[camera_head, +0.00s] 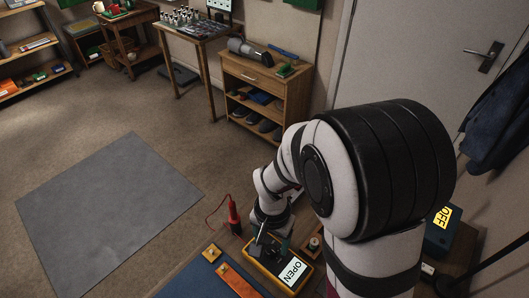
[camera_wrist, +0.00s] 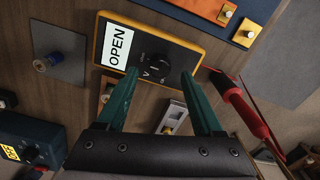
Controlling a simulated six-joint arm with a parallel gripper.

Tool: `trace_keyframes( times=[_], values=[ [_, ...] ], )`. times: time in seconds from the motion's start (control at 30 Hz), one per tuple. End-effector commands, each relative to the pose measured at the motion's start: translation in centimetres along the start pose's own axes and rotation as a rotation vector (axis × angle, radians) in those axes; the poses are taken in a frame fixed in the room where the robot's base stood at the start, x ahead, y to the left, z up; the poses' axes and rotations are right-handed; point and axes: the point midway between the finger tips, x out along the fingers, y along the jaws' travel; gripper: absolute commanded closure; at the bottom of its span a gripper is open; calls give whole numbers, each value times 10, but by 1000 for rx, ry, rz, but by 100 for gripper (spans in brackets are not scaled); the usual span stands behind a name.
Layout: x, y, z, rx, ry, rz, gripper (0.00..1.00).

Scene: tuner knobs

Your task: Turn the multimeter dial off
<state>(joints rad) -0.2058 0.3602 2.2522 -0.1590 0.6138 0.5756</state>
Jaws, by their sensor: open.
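The multimeter (camera_head: 303,279) is a dark box with a yellow rim and a white OPEN label, lying on the bench at the lower middle of the head view. It also shows at the top of the wrist view (camera_wrist: 188,44). Its round black dial (camera_wrist: 152,62) shows there, with a V mark near it; I cannot read the dial's setting. My gripper (camera_wrist: 160,72) is open, with its two green fingers apart, one on each side of the dial in the picture. I cannot tell whether they touch it. In the head view my gripper (camera_head: 267,240) is above the multimeter and partly hides it.
A red probe (camera_head: 234,215) with a cable stands left of the multimeter. A blue box with a yellow OFF label (camera_head: 440,232) is to the right. Small knobs on plates and a blue panel with an orange strip (camera_head: 238,281) lie close around. A wooden cabinet (camera_head: 265,85) stands behind.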

Motion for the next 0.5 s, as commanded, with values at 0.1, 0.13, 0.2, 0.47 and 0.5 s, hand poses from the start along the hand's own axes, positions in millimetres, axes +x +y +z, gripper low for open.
trace_keyframes(
  times=[0.1, 0.13, 0.2, 0.47, 0.5],
  values=[
    [18, 0, 0, 0, -2, 2, 32],
    [21, 0, 0, 0, -1, 1, 32],
    [26, 0, 0, 0, 0, 0, 32],
    [28, 0, 0, -1, 2, -1, 32],
    [28, 0, 0, -1, 2, -1, 33]
  ],
)
